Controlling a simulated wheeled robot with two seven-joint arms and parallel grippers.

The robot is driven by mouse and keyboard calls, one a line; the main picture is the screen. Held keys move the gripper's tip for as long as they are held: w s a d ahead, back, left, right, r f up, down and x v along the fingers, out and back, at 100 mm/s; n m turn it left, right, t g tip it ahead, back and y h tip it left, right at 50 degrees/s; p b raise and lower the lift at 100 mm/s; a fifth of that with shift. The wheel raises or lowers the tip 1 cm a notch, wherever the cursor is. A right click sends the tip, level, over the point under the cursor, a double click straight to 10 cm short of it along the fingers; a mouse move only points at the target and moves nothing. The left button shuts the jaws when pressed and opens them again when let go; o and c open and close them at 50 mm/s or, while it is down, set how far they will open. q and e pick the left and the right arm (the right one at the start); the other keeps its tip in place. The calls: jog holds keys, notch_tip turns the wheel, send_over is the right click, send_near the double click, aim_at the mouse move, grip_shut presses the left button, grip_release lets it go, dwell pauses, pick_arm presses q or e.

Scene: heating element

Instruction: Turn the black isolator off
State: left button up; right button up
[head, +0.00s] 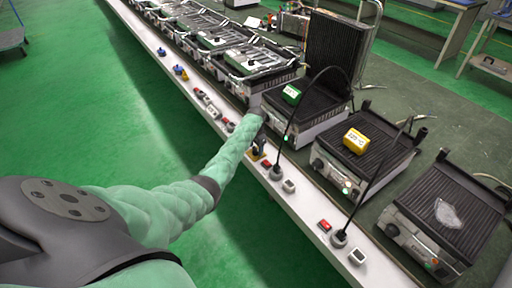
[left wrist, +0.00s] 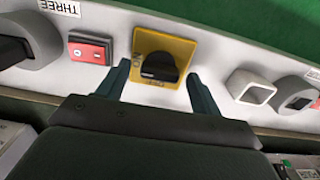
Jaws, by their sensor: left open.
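The black isolator (left wrist: 160,67) is a dark knob on a yellow plate (left wrist: 181,46), set on the white panel in the left wrist view. Lettering like ON shows on the plate's left side, and partly covered lettering shows below the knob. I cannot tell the knob's exact setting. My left gripper (left wrist: 158,72) is open, with one finger on each side of the knob; contact is not clear. In the head view, my left gripper (head: 259,143) is at the bench's front rail, by the yellow plate, which it partly hides. My right gripper is not in view.
A red switch (left wrist: 90,48) sits left of the isolator, and a white-faced switch (left wrist: 250,90) sits to its right. Black-corded plugs (head: 275,172) stand along the rail. Contact grills (head: 363,150) line the bench.

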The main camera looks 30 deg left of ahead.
pick_arm(q)
jog(key=c, duration=1)
